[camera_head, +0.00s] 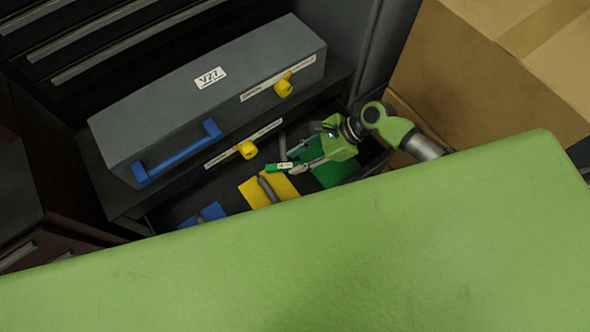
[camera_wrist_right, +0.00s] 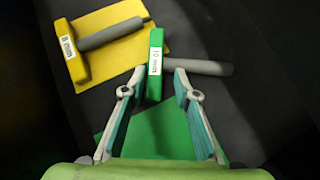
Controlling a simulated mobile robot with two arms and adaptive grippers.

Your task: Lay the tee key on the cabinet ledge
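The green tee key (camera_head: 279,166), labelled 10 mm, lies in the dark open drawer; its green handle (camera_wrist_right: 155,84) and grey shaft also show in the right wrist view. My right gripper (camera_head: 296,160) reaches in from the right and is open. In the right wrist view its fingertips (camera_wrist_right: 160,74) stand either side of the handle, with visible gaps. The shaft extends right, past the right fingertip. Whether a finger touches the key I cannot tell. The cabinet's dark ledge (camera_head: 108,190) runs in front of a grey block. My left gripper is not in view.
A yellow 8 mm tee key (camera_wrist_right: 76,52) lies on a yellow mat, left of the green key. A green mat (camera_wrist_right: 158,130) lies below my gripper. A blue mat (camera_head: 212,211) is farther left. A large green surface (camera_head: 330,260) fills the foreground; cardboard boxes (camera_head: 470,80) stand right.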

